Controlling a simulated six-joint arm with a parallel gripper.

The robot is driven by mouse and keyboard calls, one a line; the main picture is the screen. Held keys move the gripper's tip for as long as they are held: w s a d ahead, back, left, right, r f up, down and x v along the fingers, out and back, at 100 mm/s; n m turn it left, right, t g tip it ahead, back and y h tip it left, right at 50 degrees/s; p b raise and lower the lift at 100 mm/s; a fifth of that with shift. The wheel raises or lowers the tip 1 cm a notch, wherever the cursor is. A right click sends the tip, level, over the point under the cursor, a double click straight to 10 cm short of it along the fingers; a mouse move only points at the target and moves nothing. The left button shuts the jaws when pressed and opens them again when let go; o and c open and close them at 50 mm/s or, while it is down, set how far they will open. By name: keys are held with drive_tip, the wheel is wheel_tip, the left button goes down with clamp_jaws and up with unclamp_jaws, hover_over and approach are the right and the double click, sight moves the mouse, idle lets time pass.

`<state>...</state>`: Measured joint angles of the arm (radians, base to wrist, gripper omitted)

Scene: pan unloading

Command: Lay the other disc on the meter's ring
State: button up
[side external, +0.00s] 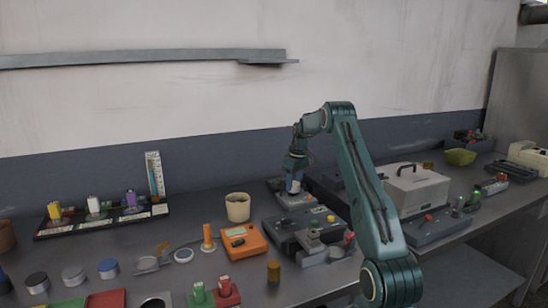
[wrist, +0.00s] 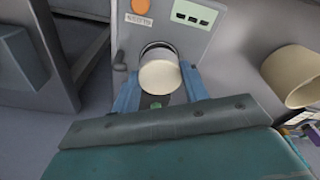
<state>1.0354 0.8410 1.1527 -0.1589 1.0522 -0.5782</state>
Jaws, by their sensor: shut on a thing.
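My gripper (side external: 294,176) reaches down over the meter (side external: 299,201), a grey box near the back of the bench. In the wrist view its blue fingers (wrist: 160,92) are shut on a pale, cream-topped disc (wrist: 159,76). The disc is in front of the meter's dark round ring (wrist: 157,49) and covers much of it. I cannot tell whether the disc touches the ring. The meter's face (wrist: 172,30) has an orange button and a small display in the wrist view.
A cream cup (side external: 238,208) stands left of the meter and shows at right in the wrist view (wrist: 294,78). An orange instrument (side external: 243,242) and a dark device (side external: 292,232) are in front. Several round pucks (side external: 73,273) stand at front left. A white case (side external: 416,190) is at right.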

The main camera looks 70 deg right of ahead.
sight(298, 185)
drive_tip(key=shift+f, duration=0.7)
idle(0.7)
drive_tip(key=o, duration=1.1)
drive_tip(key=shift+o, duration=0.2)
wheel_tip(298, 185, up, 14)
drive_tip(key=s, duration=0.1)
drive_tip(key=shift+s+a, duration=0.25)
drive_tip(key=shift+s, duration=0.05)
drive_tip(key=shift+f, duration=0.1)
